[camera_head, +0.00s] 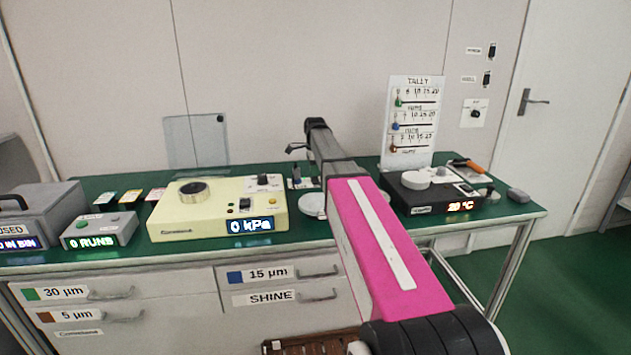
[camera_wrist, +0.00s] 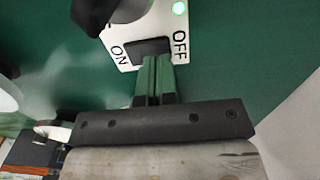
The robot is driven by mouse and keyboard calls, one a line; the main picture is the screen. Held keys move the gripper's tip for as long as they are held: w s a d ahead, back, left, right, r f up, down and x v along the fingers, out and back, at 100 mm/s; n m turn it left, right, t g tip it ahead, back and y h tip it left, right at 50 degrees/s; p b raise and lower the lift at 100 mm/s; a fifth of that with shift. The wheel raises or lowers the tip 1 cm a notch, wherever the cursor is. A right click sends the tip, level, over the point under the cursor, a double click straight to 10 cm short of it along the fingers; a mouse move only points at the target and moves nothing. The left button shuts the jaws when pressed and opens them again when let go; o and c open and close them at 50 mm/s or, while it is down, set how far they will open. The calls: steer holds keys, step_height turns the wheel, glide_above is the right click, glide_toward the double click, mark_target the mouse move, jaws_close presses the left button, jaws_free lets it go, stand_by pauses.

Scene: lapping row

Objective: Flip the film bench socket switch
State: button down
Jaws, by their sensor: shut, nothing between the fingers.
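The socket switch plate (camera_wrist: 117,37) is white and shows in the wrist view at the top, with ON at its left and OFF at its right. Its black rocker (camera_wrist: 149,46) lies between the two words. A green light (camera_wrist: 179,8) glows above OFF. My gripper (camera_wrist: 158,62) has green fingers shut together, with nothing between them. The tips are at the rocker's lower edge in the picture, toward the OFF side; I cannot tell whether they touch it. The rocker's tilt is unclear. In the head view my arm hides much of that part of the bench.
A black plug-like body (camera_wrist: 95,12) covers the plate's upper left. In the head view, a cream console (camera_head: 215,213) reading 0 kPa stands left of my arm. A dark hotplate unit (camera_head: 425,198) stands right of it. A tally board (camera_head: 410,120) stands behind.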

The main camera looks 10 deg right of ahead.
mark_target(315, 178)
steer(key=shift+f, duration=0.75)
stand_by(0.4)
steer(key=shift+r, duration=3.5)
steer(key=shift+s, duration=0.15)
